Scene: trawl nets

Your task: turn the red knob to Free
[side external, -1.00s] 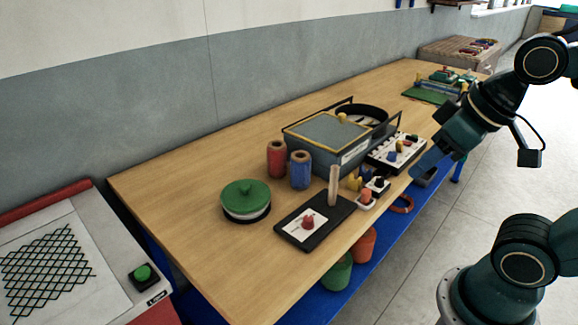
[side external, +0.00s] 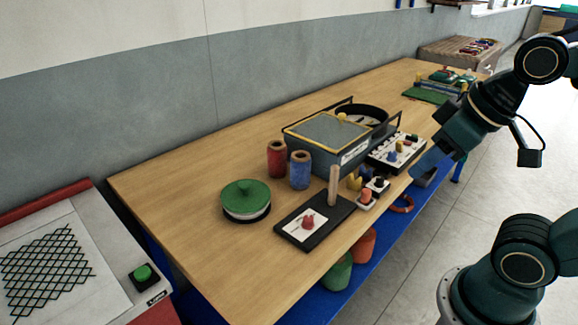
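The red knob (side external: 308,222) sits on a white plate (side external: 294,229) fixed to a black base (side external: 316,240) near the table's front edge. An upright wooden post (side external: 333,186) stands on the same base, behind the knob. The plate's markings are too small to read, so I cannot tell the knob's setting. My gripper (side external: 424,166) is to the right of the knob, well apart from it, by the small items at the table's front edge. Its fingers are seen edge-on, and I cannot tell whether they are open.
A green-lidded round tin (side external: 246,200), a red spool (side external: 277,159) and a blue spool (side external: 300,170) stand left of and behind the base. A grey box with a yellow-edged lid (side external: 327,136) and a white peg board (side external: 394,153) lie farther back. The table's left part is clear.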

